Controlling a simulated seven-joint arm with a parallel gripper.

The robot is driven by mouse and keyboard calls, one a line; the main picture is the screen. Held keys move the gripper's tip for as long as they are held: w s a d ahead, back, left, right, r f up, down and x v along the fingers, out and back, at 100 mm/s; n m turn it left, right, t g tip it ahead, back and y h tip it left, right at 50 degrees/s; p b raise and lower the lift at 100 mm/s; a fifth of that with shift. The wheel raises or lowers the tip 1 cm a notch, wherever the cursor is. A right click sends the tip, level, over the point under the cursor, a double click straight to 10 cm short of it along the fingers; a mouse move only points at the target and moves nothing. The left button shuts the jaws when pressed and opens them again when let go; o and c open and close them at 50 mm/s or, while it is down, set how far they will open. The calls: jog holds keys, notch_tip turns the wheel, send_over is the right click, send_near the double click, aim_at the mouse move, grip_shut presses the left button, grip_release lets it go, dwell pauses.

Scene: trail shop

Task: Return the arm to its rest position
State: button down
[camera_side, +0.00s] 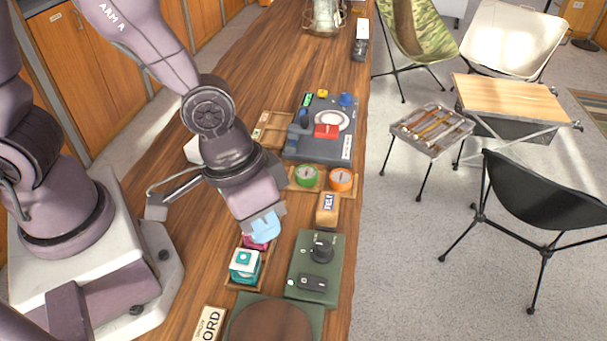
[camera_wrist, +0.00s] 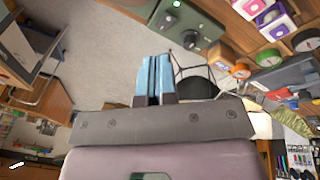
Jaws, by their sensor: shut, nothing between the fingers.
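My gripper (camera_side: 264,229) hangs over the wooden counter with its light-blue fingers pointing down. It is shut and empty. In the wrist view the two blue fingers of my gripper (camera_wrist: 153,78) lie side by side with nothing held between them. In the side view the fingers are in front of a pink box (camera_side: 256,245), which they partly hide. I cannot tell whether they touch it. A teal and white box (camera_side: 245,265) stands just nearer the camera in the same wooden tray.
A green control box (camera_side: 317,270) with a black knob stands right of my gripper. A "FELT" block (camera_side: 327,208), a green round piece (camera_side: 307,175) and an orange one (camera_side: 341,179) sit behind. A grey machine (camera_side: 318,146) is farther back. A round brown pad (camera_side: 268,326) lies in front.

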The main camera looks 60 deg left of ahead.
jog(key=s+a+r+n+t+y, duration=0.1)
jog(key=s+a+r+t+y, duration=0.1)
jog(key=a+r, duration=1.5)
jog(key=shift+s+r+t, duration=0.35)
jog(key=shift+r+t, duration=0.2)
jog(key=shift+t, duration=0.35)
jog(key=shift+d, duration=0.1)
